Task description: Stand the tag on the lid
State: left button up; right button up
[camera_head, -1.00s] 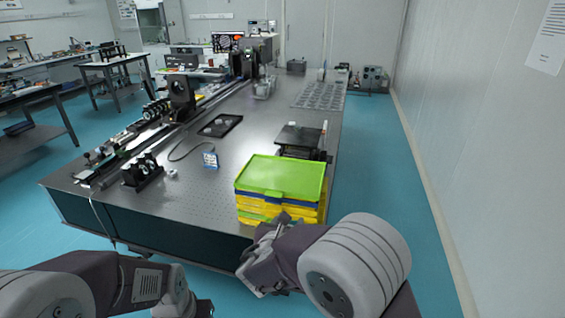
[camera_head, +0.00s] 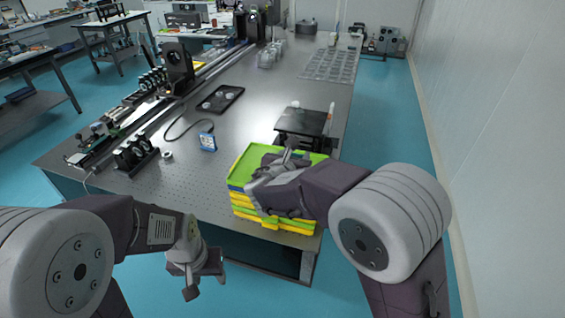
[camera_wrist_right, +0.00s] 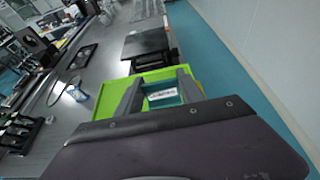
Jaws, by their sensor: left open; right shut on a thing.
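The green lid (camera_head: 245,163) tops a stack of yellow and blue boxes on the near right of the optical table. It also shows in the right wrist view (camera_wrist_right: 112,96). My right gripper (camera_head: 291,155) is over the lid, and its arm hides part of it. In the right wrist view its two fingers (camera_wrist_right: 158,88) are shut on a small teal tag (camera_wrist_right: 163,103) with a white label. I cannot tell whether the tag touches the lid. My left gripper (camera_head: 205,275) is open and empty, below the table's front edge.
A small blue and white card (camera_head: 208,142) stands on the table left of the stack. A black platform (camera_head: 302,121) is just behind the stack. A black tray (camera_head: 220,98) and rail-mounted optics (camera_head: 177,66) lie farther left. Bare tabletop lies left of the stack.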

jog(key=w+a+f, duration=0.1)
jog(key=w+f, duration=0.1)
jog(key=w, duration=0.1)
jog(key=w+a+f+p, duration=0.1)
jog(key=w+f, duration=0.1)
jog(key=w, duration=0.1)
jog(key=w+a+f+p, duration=0.1)
jog(key=w+f, duration=0.1)
jog(key=w, duration=0.2)
jog(key=shift+a+f, duration=0.2)
jog(key=shift+a, duration=0.2)
jog(key=shift+w+a+f, duration=0.15)
jog(key=shift+w+f, duration=0.05)
jog(key=shift+w, duration=0.05)
jog(key=shift+s, duration=0.1)
jog(key=shift+s+f, duration=0.15)
jog(key=shift+f, duration=0.05)
notch_tip(320, 180, down, 3)
jog(key=shift+p, duration=0.4)
jog(key=shift+w+f, duration=0.25)
jog(key=shift+f, duration=0.1)
jog(key=shift+s, duration=0.15)
